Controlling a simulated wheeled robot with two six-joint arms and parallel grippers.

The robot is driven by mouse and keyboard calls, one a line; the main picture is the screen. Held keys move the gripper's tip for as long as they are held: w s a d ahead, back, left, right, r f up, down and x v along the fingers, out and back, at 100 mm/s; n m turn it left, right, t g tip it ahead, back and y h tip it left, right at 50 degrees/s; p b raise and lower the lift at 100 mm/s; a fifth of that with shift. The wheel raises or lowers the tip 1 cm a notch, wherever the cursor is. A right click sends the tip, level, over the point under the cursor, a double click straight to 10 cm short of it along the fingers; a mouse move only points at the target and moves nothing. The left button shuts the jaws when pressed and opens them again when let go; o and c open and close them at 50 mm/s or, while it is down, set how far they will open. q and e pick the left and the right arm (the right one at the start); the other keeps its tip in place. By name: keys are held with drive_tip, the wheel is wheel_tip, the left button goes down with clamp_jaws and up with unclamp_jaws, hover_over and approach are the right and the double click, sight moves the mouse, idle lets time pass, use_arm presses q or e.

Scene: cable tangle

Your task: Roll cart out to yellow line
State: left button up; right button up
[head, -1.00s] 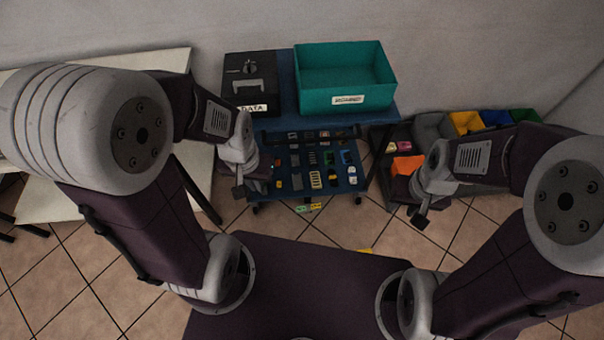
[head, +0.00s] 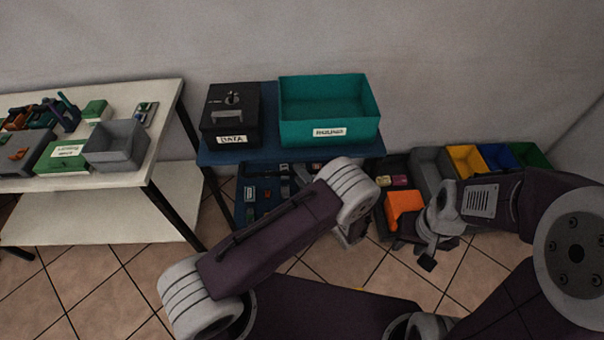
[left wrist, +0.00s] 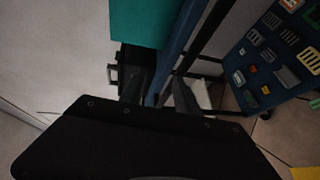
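The blue cart (head: 262,150) stands by the back wall with a black DATA box (head: 231,115) and a teal bin (head: 330,110) on its top shelf. Its lower tray (head: 245,192) holds several small parts and is partly hidden by my left arm. My left gripper (head: 350,235) hangs in front of the cart. In the left wrist view its fingers (left wrist: 158,95) look apart, with the cart's blue edge (left wrist: 181,40) close beyond; contact is unclear. My right gripper (head: 428,262) is right of the cart; its opening cannot be made out. A small bit of yellow (left wrist: 305,173) shows on the floor.
A white table (head: 150,160) with grey bins and parts stands left of the cart. Right of it is a row of coloured bins (head: 467,160) and an orange piece (head: 403,208). Tiled floor (head: 100,275) is open at front left.

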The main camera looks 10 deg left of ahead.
sight(293, 173)
use_arm(q)
wheel_tip(293, 173, down, 3)
drive_tip(key=s+d+m+h, duration=0.1)
drive_tip(key=s+d+m, duration=0.1)
drive_tip(key=s, duration=0.1)
drive_tip(key=shift+t, duration=0.3)
drive_tip(key=x, duration=0.9)
drive_tip(key=shift+w+a+f, duration=0.1)
drive_tip(key=shift+w, duration=0.2)
clamp_jaws()
idle(0.4)
